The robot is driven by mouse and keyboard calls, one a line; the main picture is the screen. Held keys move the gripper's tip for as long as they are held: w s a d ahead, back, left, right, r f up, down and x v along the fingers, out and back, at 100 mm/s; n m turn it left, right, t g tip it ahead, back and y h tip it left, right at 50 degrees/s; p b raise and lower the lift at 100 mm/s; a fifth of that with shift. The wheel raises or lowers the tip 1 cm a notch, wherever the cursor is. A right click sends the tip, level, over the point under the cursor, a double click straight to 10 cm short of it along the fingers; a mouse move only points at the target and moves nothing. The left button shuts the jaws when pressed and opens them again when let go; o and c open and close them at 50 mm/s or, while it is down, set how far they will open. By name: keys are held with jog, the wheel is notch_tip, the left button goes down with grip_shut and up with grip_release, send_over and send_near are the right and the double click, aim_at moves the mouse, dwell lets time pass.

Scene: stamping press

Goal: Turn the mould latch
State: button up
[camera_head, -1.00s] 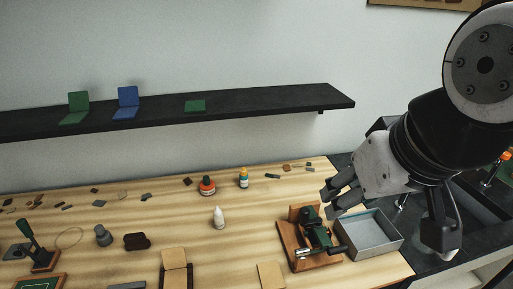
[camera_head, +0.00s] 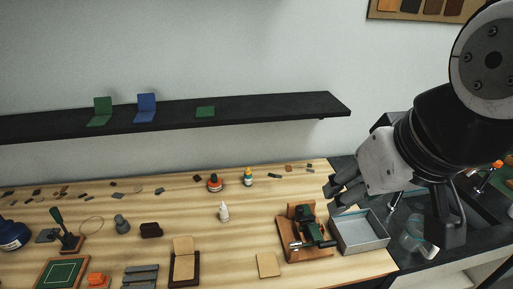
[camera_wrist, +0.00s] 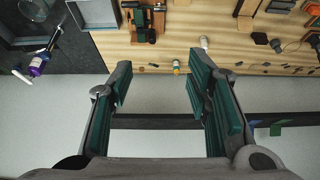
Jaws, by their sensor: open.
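A small press-like device (camera_head: 309,232), with a dark green body and a metal handle on a wooden base, stands at the right of the workbench. It also shows in the wrist view (camera_wrist: 143,20), upside down near the top edge. I cannot make out a separate latch on it. A hinged wooden mould (camera_head: 184,262) lies open at the front middle of the bench. My gripper (camera_head: 338,191) hangs in the air above and to the right of the device, touching nothing. In the wrist view its green-padded fingers (camera_wrist: 158,75) are apart with nothing between them.
A grey open tray (camera_head: 360,232) sits right of the device, and a clear container (camera_head: 413,237) stands beyond it. Small bottles (camera_head: 224,211) and scraps lie across the bench. A black wall shelf (camera_head: 260,108) runs behind. The bench between bottles and mould is mostly clear.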

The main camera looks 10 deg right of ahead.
jog(key=shift+w+f, duration=0.1)
jog(key=shift+w, duration=0.1)
jog(key=c, duration=0.4)
jog(key=m+g+b, duration=0.2)
jog(key=m+g, duration=0.4)
jog(key=m, duration=1.2)
send_over(296, 242)
notch_tip(296, 242, down, 27)
jog(key=shift+c, duration=0.2)
jog(key=shift+f+b, duration=0.5)
jog(key=shift+f, duration=0.2)
notch_tip(296, 242, down, 7)
jog(key=b, duration=0.4)
jog(key=shift+b, duration=0.4)
grip_shut()
